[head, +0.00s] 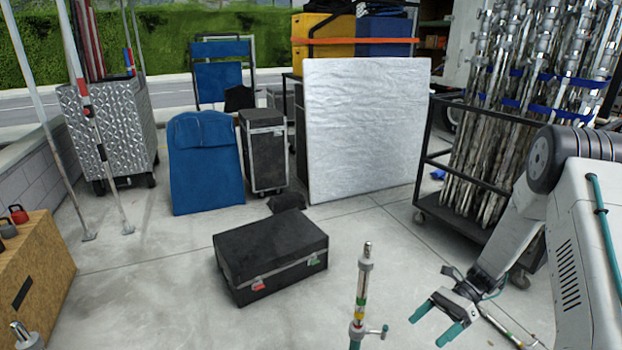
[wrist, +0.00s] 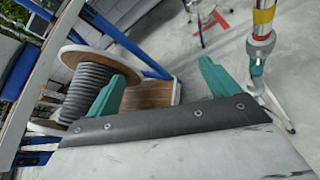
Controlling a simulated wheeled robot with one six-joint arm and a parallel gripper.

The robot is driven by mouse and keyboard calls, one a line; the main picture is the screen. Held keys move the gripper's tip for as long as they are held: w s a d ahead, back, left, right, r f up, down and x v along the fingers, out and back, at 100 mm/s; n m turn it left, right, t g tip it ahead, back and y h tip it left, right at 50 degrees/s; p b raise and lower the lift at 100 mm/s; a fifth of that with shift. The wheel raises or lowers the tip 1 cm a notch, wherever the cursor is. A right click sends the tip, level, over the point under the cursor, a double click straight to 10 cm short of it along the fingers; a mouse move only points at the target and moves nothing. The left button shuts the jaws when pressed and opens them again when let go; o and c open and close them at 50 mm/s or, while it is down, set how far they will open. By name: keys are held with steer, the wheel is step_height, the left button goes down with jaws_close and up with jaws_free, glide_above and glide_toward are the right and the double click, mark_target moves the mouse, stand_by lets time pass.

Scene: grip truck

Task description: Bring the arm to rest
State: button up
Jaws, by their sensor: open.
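My gripper (head: 442,322) is at the lower right of the head view, at the end of my arm that reaches down from the right. Its two teal fingers are spread apart with nothing between them. In the wrist view the gripper (wrist: 162,82) also shows open and empty, with a cable reel beyond the left finger and floor beyond the right one.
An upright stand (head: 360,300) rises just left of my gripper. A black case (head: 270,258) lies on the floor ahead. A cart of metal poles (head: 470,205) stands behind my arm. A cable reel (wrist: 92,85) shows in the wrist view. Floor between case and cart is clear.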

steer(key=s+a+r+n+h, duration=0.1)
steer(key=s+r+n+h, duration=0.35)
steer(key=r, duration=0.55)
steer(key=s+r+n+h, duration=0.3)
steer(key=s+r+n, duration=0.25)
steer(key=r, duration=0.45)
steer(key=s+a+r+n+t+h, duration=0.2)
steer(key=s+r+n+t+h, duration=0.2)
steer(key=s+r, duration=1)
steer(key=shift+s+a+r+n+t, duration=0.2)
steer(key=shift+s+r+n+t, duration=0.25)
steer(key=shift+n+t, duration=1.25)
steer(key=shift+h, duration=0.25)
